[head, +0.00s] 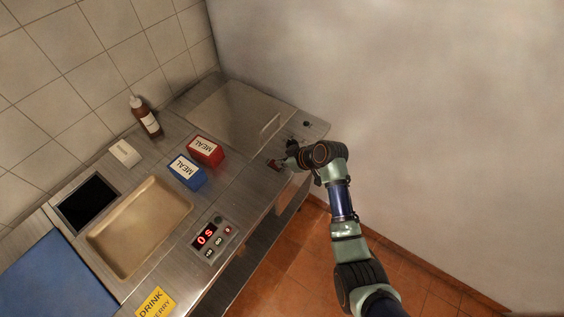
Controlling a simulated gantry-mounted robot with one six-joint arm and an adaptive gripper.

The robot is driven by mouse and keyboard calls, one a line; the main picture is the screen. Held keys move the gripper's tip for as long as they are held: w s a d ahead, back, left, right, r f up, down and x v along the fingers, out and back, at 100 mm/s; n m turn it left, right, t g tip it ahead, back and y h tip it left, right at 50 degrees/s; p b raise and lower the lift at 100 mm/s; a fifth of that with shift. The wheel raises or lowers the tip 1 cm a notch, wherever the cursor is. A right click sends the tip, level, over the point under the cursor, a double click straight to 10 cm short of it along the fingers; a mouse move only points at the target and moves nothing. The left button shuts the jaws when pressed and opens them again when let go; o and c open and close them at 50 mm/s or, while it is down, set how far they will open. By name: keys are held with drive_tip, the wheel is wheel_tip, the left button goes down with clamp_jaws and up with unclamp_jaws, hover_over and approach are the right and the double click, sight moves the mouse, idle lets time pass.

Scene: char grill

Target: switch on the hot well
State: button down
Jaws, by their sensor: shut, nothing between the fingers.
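A steel lidded section (228,112) with a bar handle (270,127) is set into the far end of the counter; it looks like the hot well. A small dark knob (307,124) sits on the counter at its right end. A small dark and reddish control (273,165) sits near the front edge; it is too small to tell its position. My gripper (283,162) is shut and empty, right at this control. I cannot tell whether it touches. The wrist hides part of the counter edge.
A red MEAL box (206,151) and a blue MEAL box (187,171) stand left of my gripper. A sauce bottle (146,117) stands at the back. A panel with a red display (214,236) and a tan tray (138,226) are nearer. The floor (330,270) is clear.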

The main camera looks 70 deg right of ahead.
sight(283, 171)
wheel_tip(283, 171, up, 4)
drive_tip(key=p, duration=0.4)
drive_tip(key=shift+s+r, duration=0.15)
drive_tip(key=shift+r, duration=0.05)
drive_tip(key=s+f+b+v, duration=0.1)
drive_tip(key=v, duration=0.8)
drive_tip(key=shift+s+a, duration=0.3)
drive_tip(key=shift+s, duration=0.2)
